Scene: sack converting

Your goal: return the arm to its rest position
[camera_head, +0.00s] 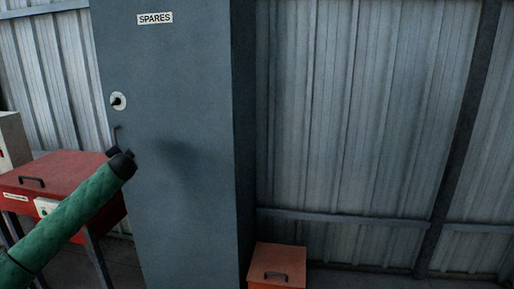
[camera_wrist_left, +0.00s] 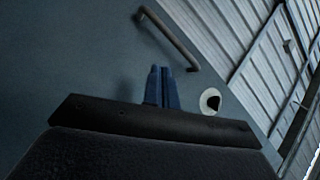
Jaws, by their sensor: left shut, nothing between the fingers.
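My left arm, in a green sleeve, reaches up from the lower left in the head view. Its dark left gripper (camera_head: 114,152) is in front of the grey cabinet (camera_head: 190,200), just below the cabinet's door handle (camera_head: 117,136). In the left wrist view the two blue fingers of the left gripper (camera_wrist_left: 161,70) are together with nothing between them. The bar handle (camera_wrist_left: 172,40) passes above and beside the fingertips there, apart from them in the picture. I cannot tell how far the fingers are from the door. My right gripper is in neither view.
The cabinet carries a SPARES label (camera_head: 155,18) and a round lock (camera_head: 118,101). A red bench box (camera_head: 65,172) on legs stands at the left, close to my arm. An orange box (camera_head: 277,266) is low at the cabinet's right. Open space lies before the corrugated wall (camera_head: 360,110).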

